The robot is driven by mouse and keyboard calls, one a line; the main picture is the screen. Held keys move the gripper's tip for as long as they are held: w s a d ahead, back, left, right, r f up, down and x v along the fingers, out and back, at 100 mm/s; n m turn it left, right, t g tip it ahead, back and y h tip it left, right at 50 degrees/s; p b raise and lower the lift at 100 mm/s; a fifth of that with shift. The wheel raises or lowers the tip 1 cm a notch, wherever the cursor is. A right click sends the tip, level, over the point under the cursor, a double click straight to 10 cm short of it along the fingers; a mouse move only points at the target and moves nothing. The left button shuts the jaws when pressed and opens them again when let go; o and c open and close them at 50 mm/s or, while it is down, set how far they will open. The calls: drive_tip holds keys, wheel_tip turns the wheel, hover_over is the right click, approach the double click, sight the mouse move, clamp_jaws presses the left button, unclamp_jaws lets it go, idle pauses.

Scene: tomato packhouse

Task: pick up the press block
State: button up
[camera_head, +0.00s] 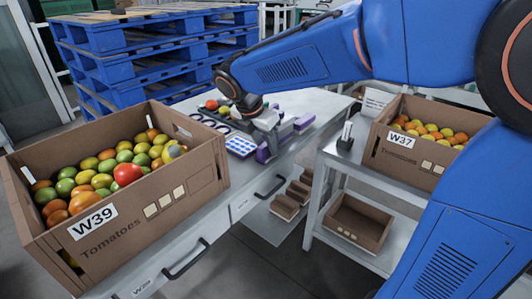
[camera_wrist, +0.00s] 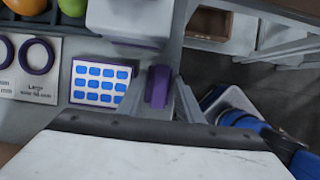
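A small purple block (camera_wrist: 158,86), which I take to be the press block, stands between the two fingers of my gripper (camera_wrist: 160,92) in the wrist view. The fingers lie close along both its sides; I cannot tell whether they touch it. In the head view my gripper (camera_head: 267,128) is low over the bench, with a purple block (camera_head: 263,153) right at its tips, beside a white card with blue squares (camera_head: 240,146). The card (camera_wrist: 101,83) also shows just left of the gripper in the wrist view. My gripper partly hides the block's surroundings.
Ring gauges (camera_wrist: 38,56) and several tomatoes are at the left. A tomato crate marked W39 (camera_head: 150,213) stands near left; crate W37 (camera_head: 400,157) stands on a side table. Blue pallets (camera_head: 130,60) are behind.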

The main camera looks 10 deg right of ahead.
drive_tip(key=c, duration=0.3)
wheel_tip(320, 180, up, 10)
drive_tip(key=shift+r, duration=0.1)
idle(0.4)
